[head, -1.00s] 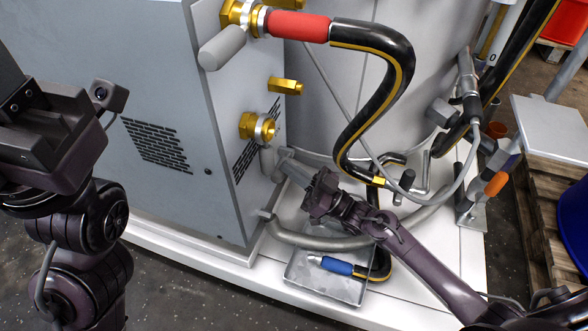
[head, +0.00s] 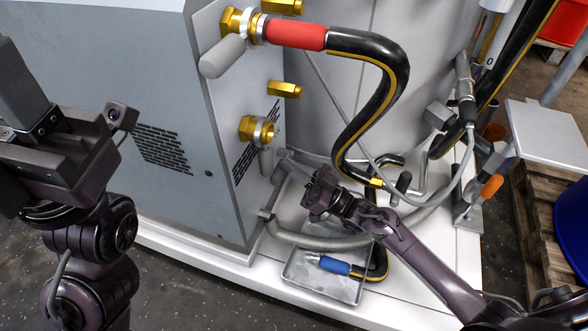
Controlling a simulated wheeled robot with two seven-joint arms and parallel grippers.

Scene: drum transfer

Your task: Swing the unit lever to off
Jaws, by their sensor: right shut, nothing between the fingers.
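The grey unit cabinet (head: 228,150) stands at left centre. A thick grey lever handle (head: 223,56) sticks out beside the upper brass fitting (head: 236,24), angled down to the left. A second, thinner grey handle (head: 265,161) hangs below the lower brass fitting (head: 256,130). My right gripper (head: 300,173) is shut and empty, low beside the cabinet's port face and just right of that lower handle. I cannot tell whether it touches anything. It is well below the upper lever. My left gripper (head: 28,98) is at the left edge, away from the levers; its fingertips are not clear.
A black hose with a red grip (head: 296,33) runs from the upper fitting and curls down near my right arm. A metal tray (head: 306,283) with a blue-handled hose end (head: 335,265) lies below. A pallet (head: 535,190) stands at the right.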

